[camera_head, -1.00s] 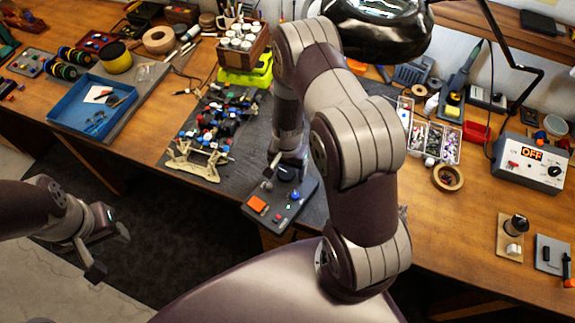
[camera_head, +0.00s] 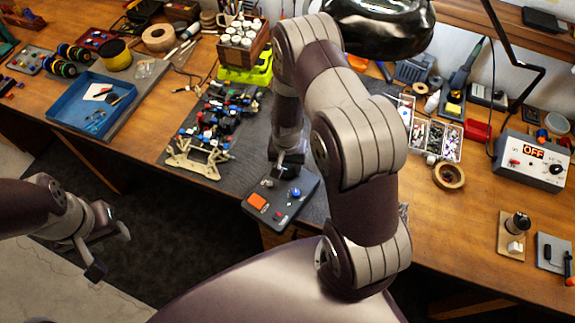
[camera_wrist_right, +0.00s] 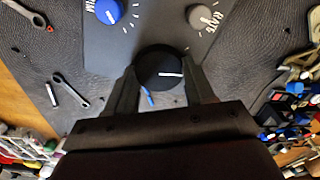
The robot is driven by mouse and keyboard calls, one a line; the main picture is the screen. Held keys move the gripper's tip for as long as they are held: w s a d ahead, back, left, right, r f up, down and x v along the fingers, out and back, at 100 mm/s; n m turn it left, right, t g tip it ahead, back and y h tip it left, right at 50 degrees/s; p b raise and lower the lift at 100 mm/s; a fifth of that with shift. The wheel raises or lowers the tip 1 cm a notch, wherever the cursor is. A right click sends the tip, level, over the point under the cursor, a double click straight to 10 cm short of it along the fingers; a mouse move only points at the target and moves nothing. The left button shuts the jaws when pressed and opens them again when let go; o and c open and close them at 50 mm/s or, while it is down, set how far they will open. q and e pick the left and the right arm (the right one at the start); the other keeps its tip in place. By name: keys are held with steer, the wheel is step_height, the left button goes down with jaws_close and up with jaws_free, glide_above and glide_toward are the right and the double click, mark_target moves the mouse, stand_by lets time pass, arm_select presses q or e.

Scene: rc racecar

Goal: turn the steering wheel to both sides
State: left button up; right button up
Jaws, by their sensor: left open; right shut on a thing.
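The steering wheel is a round black knob with a white line (camera_wrist_right: 160,66) on a dark controller box. The box (camera_head: 283,203) lies near the table's front edge in the head view, with an orange patch and small knobs. My right gripper (camera_head: 287,172) reaches down onto the box and hides most of the wheel. In the right wrist view, my right gripper (camera_wrist_right: 162,80) has a finger on each side of the wheel and is shut on it. My left gripper (camera_head: 109,252) is open and empty, off the table at the lower left.
The racecar chassis (camera_head: 212,130) lies on the dark mat just left of the box. A blue tray (camera_head: 62,121) is at the left. A compartment box of small parts (camera_head: 436,140) is to the right. Two wrenches (camera_wrist_right: 62,90) lie on the mat.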

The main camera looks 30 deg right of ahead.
mark_target(286, 168)
steer(key=n+b, duration=0.1)
steer(key=n, duration=0.5)
steer(key=shift+w+a, duration=0.1)
stand_by(0.5)
steer(key=o, duration=1)
steer(key=shift+o, duration=0.2)
step_height(286, 168, up, 13)
steer(key=b, duration=0.3)
steer(key=shift+f, duration=0.1)
